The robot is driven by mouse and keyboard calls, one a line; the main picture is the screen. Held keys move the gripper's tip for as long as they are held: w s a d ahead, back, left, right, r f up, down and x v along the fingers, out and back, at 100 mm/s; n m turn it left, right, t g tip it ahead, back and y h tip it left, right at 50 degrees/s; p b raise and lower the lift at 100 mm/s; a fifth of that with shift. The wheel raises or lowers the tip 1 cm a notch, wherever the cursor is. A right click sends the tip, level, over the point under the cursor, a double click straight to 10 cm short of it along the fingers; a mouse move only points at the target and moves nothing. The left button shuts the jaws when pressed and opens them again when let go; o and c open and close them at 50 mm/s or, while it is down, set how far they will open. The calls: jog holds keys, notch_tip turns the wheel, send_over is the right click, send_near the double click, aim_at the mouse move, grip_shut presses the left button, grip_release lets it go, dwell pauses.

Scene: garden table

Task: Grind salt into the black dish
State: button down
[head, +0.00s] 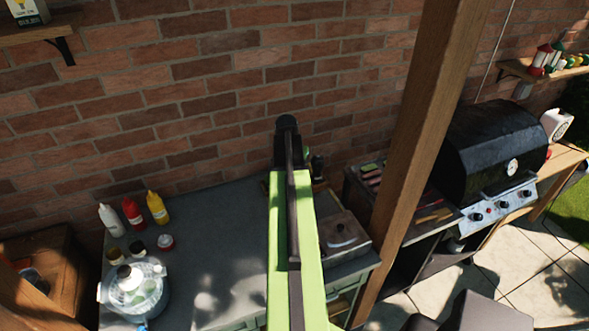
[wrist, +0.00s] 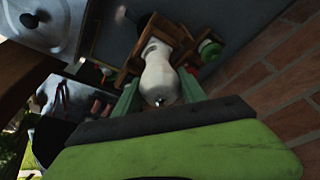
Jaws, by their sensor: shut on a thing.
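A white salt mill (wrist: 157,74) with a small metal knob shows in the wrist view. My gripper (wrist: 158,98) is shut on it, with one green finger on each side near the knob end. The mill's far end is at a small wooden caddy (wrist: 184,38); I cannot tell whether it stands in it or is just above it. In the head view my arm hides the gripper and the mill. I cannot make out the black dish for certain in either view.
A lidded metal box (head: 342,236) stands right of my arm, near a wooden post (head: 425,120). The brick wall is close behind. The worktop's middle (head: 215,240) is clear.

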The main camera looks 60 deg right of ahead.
jog(key=m+g, duration=0.1)
jog(key=m, duration=0.3)
jog(key=n+t, duration=0.1)
jog(key=n, duration=0.2)
jog(key=shift+n, duration=0.4)
jog(key=c, duration=0.8)
grip_release()
jog(key=shift+r, duration=0.1)
jog(key=p+v, duration=0.7)
